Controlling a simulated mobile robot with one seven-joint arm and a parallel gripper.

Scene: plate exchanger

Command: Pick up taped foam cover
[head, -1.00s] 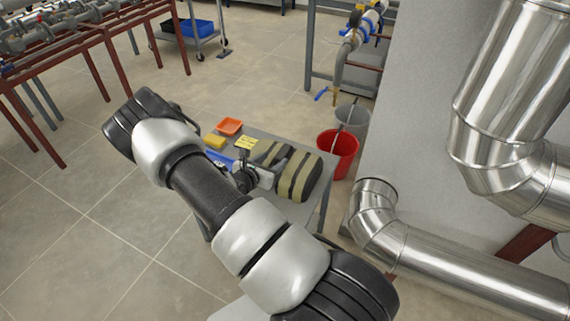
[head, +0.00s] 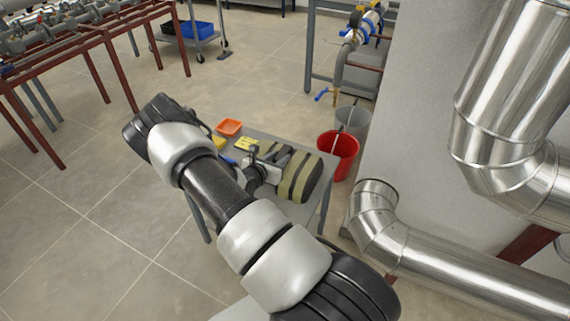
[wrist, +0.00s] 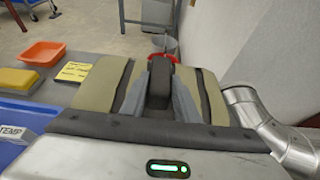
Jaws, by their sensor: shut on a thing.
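The taped foam cover (head: 305,178) is a dark grey block with tan tape bands, at the right side of the small grey table. My gripper (head: 277,167) is at its left part, partly hidden by my arm in the head view. In the wrist view the fingers of my gripper (wrist: 160,82) are shut on the foam cover (wrist: 208,98), whose tan bands show on both sides of them. I cannot tell whether the cover is clear of the table top.
The grey table (head: 262,137) also bears an orange tray (head: 229,127), a yellow sponge (wrist: 17,79), a yellow note (wrist: 73,71) and a blue item marked TEMP (wrist: 22,122). A red bucket (head: 338,153) and a grey bucket (head: 352,120) stand behind. Shiny pipes (head: 440,255) and a wall (head: 420,120) are at right.

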